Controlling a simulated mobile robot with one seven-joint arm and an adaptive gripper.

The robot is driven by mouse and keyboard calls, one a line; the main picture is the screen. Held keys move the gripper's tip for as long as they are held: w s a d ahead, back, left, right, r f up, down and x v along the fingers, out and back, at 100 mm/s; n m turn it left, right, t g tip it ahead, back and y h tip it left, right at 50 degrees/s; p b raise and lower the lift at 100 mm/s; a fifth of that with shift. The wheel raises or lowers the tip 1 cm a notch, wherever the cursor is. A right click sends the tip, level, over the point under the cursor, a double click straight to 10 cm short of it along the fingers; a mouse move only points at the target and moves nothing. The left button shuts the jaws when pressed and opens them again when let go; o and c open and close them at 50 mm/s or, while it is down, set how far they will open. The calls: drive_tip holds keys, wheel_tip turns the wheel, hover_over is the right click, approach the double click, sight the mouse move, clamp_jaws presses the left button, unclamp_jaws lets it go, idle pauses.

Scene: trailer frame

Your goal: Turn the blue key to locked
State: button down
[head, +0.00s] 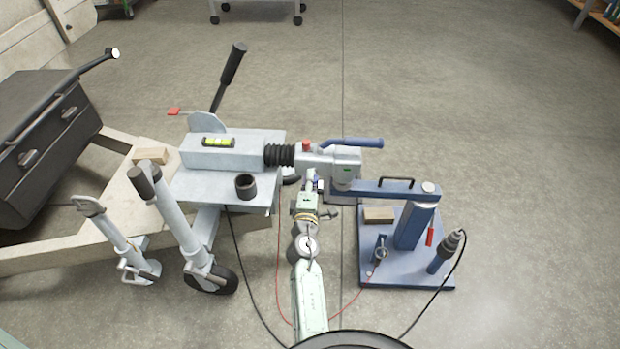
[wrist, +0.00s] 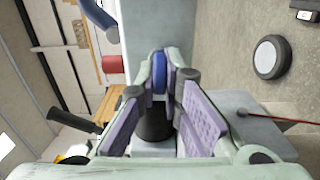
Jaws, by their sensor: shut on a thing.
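My gripper (head: 313,180) is at the near side of the grey coupling head (head: 313,160) on the trailer. In the wrist view my gripper (wrist: 160,82) has its fingertips closed around the blue key (wrist: 160,76), which stands upright in that picture. The key's lower part and the lock it sits in are hidden by the fingers. I cannot tell from the frames which way the key is turned. In the head view the gripper and wrist hide the key.
A blue handle (head: 350,143) and red knob (head: 306,146) sit above the coupling head. A blue stand (head: 408,270) is close on the right, its arm (head: 385,188) reaching to the coupling. A black cup (head: 246,186) and jockey wheel (head: 212,280) are left. Cables hang near my arm.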

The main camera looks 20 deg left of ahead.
idle(0.4)
drive_tip(key=c, duration=1.7)
unclamp_jaws()
